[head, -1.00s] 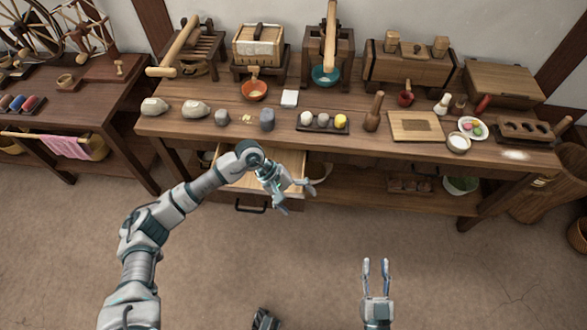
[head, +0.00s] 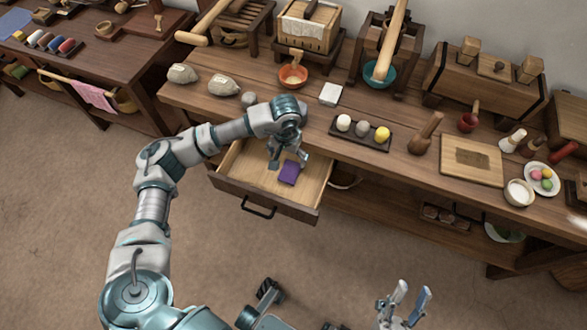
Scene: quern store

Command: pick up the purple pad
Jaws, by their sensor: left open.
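The purple pad (head: 289,173) lies in the open drawer (head: 233,184) below the table's front edge, toward the drawer's right side. My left gripper (head: 288,163) points down over the drawer, its fingers apart and close to the pad's upper edge. I cannot tell whether a fingertip touches the pad. My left arm hides part of the drawer's back and part of the table edge. My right gripper (head: 405,302) is low in the view above the floor, its two fingers apart and nothing between them.
On the wooden table (head: 360,160) above the drawer stand an orange bowl (head: 293,77), a white square (head: 330,94), a dark tray (head: 336,132) with round pieces, a wooden pestle (head: 425,134) and a board (head: 447,172). Floor in front is clear.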

